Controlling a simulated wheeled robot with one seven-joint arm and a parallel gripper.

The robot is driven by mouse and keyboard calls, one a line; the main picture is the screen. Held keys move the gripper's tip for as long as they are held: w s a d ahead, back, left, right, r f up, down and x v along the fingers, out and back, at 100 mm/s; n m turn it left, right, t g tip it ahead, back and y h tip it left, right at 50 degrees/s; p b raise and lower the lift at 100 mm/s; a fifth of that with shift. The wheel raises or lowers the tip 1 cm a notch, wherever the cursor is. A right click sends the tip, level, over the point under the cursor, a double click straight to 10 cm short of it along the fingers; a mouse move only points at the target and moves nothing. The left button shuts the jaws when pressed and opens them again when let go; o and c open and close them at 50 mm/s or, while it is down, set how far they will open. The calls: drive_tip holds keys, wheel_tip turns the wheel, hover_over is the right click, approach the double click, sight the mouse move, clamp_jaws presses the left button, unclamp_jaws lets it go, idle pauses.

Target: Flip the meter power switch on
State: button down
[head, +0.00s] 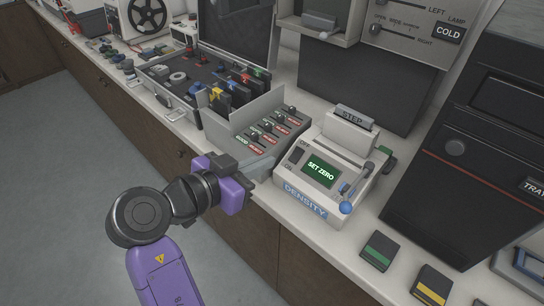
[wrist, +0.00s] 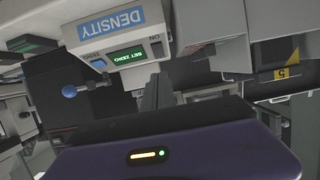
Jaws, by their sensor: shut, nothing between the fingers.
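The density meter (head: 330,160) is a pale box on the counter with a blue DENSITY label on its front. Its green screen (head: 320,170) is lit and reads SET ZERO. The dark power switch (head: 297,155) is at the left of the screen, with OFF printed above it. My gripper (head: 252,182) is shut and empty, left of the meter's front left corner, apart from the switch. Its fingers (wrist: 158,92) show in the wrist view.
Green (head: 379,250) and yellow (head: 432,285) labelled blocks lie at the front right. Floor is free at left.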

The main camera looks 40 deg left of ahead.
drive_tip(key=shift+f+v, duration=0.25)
drive_tip(key=shift+v, duration=1)
drive_tip(key=shift+f+v, duration=0.2)
drive_tip(key=shift+v, duration=1.05)
drive_tip(key=shift+s, duration=0.1)
